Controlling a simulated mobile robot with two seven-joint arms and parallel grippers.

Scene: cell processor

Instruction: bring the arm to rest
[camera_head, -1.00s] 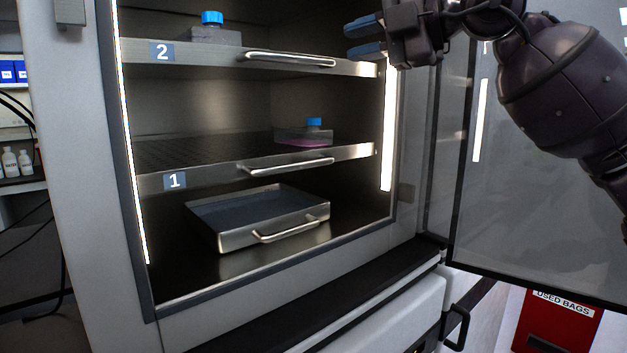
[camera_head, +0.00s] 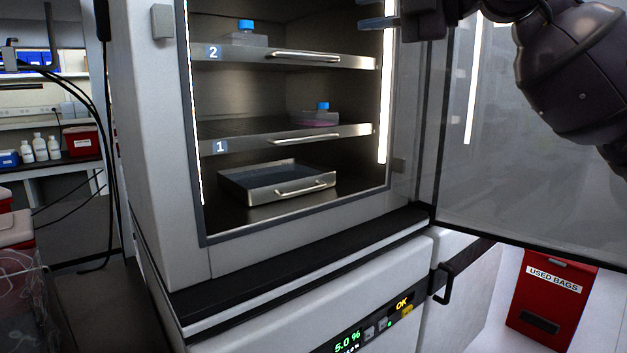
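My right arm comes in from the upper right. Its gripper (camera_head: 376,12) is at the top edge of the view, in front of the right side of the open incubator (camera_head: 160,180). The blue-tipped fingers look apart with nothing between them; the upper finger is mostly cut off by the frame. My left gripper is not in view.
Blue-capped flasks stand on shelf 2 (camera_head: 246,38) and shelf 1 (camera_head: 320,115). A metal tray (camera_head: 278,190) lies on the incubator floor. The glass door (camera_head: 530,190) stands open at right. A red used-bags bin (camera_head: 548,305) is below it. A bench (camera_head: 75,165) is at left.

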